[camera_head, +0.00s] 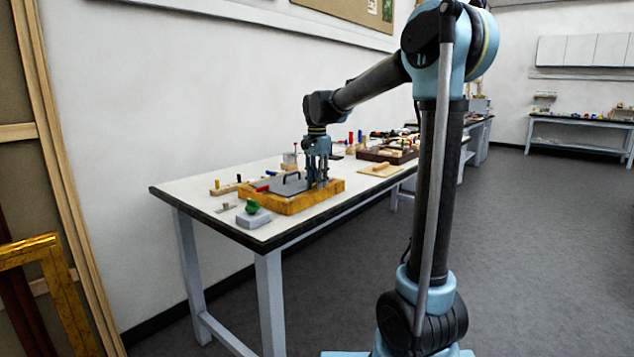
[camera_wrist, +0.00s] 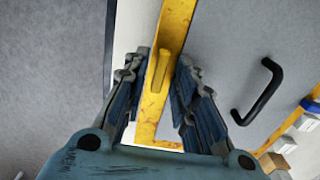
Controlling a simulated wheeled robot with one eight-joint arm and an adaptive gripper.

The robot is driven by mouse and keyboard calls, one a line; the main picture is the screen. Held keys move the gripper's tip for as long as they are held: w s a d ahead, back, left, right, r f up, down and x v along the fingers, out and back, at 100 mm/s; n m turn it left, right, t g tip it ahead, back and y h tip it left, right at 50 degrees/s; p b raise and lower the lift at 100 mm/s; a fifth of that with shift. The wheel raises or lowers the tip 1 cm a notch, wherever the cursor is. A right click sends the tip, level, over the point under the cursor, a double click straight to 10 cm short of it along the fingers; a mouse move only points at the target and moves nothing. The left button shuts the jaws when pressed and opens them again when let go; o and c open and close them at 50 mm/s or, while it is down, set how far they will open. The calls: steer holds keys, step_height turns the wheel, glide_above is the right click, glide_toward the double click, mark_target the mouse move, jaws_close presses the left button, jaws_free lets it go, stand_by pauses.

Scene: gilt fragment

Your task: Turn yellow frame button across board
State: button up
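A yellow-gold frame (camera_head: 325,193) lies flat on the table, with a grey board (camera_head: 275,187) inside it. The board carries a black handle (camera_head: 292,176). In the wrist view, the frame bar (camera_wrist: 176,24) runs down the picture beside the grey board (camera_wrist: 225,45) and its handle (camera_wrist: 262,92). A narrow yellow button (camera_wrist: 160,70) lies along the bar, lengthwise with it. My gripper (camera_wrist: 163,64) is open with one finger on each side of the button; no clear contact shows. In the head view, my gripper (camera_head: 318,182) points down over the frame's right part, hiding some of it.
A grey block with a green knob (camera_head: 253,207) stands at the table's front edge. A wooden board (camera_head: 380,170) and a dark tray (camera_head: 388,154) lie to the right. The wall runs behind the table.

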jaws_close()
steer(key=shift+n, duration=0.4)
steer(key=n, duration=0.3)
steer(key=shift+n, duration=0.4)
steer(key=n, duration=1.3)
steer(key=shift+n, duration=0.3)
steer(key=shift+o, duration=1.9)
jaws_free()
